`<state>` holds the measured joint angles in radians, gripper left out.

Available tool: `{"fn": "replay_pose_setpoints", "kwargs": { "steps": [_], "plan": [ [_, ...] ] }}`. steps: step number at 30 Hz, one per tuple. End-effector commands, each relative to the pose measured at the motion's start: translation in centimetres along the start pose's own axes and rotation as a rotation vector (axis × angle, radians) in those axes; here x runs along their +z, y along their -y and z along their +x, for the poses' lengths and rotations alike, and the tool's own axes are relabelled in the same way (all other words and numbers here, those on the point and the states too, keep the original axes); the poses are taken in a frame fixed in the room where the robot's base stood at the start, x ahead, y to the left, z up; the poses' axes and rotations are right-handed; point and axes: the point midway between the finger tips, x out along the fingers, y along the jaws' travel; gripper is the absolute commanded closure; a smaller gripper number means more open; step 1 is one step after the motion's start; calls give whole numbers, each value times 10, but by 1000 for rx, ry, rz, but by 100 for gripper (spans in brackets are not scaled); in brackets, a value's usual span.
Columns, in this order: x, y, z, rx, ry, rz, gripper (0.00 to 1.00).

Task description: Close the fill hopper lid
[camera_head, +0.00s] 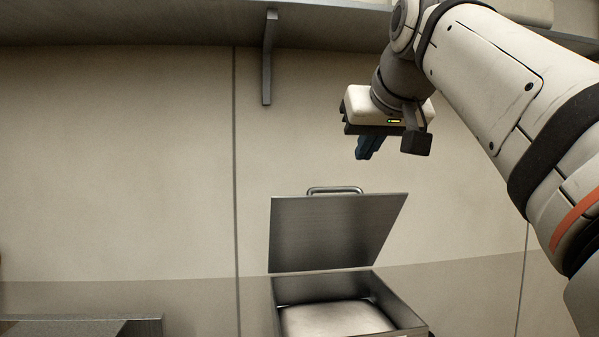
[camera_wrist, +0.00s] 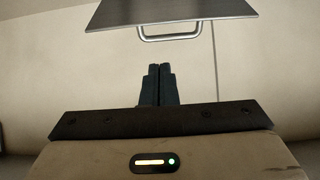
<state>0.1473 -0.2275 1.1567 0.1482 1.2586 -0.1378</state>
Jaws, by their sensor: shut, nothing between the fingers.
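The fill hopper lid (camera_head: 335,232) is a grey metal plate standing raised and tilted at the back of the open hopper (camera_head: 402,311). Its bar handle (camera_head: 335,190) is on the top edge. A pale filling (camera_head: 336,318) shows inside the hopper. My gripper (camera_head: 368,148) is above and to the right of the handle, apart from it, with its dark fingers shut and empty. In the wrist view the fingers (camera_wrist: 159,84) are together, and the lid (camera_wrist: 165,12) and handle (camera_wrist: 169,34) show beyond them at the top. The hopper's lower front is cut off by the frame.
A metal shelf (camera_head: 150,22) with a bracket (camera_head: 268,60) runs along the top of the wall. A metal ledge (camera_head: 85,325) is at the lower left. The wall space left of the lid is clear.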

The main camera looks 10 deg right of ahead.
Motion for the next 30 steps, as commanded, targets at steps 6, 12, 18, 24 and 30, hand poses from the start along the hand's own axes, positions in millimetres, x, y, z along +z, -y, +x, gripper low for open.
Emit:
{"fn": "replay_pose_setpoints", "kwargs": {
  "steps": [6,12,18,24,30],
  "plan": [
    [-13,-2,-4,5,-26,-3,100],
    [-14,-5,32,10,-22,1,100],
    [-15,-8,76,14,-21,3,100],
    [4,-9,80,17,-27,5,100],
    [20,-9,75,17,-26,6,100]
  ]
}}
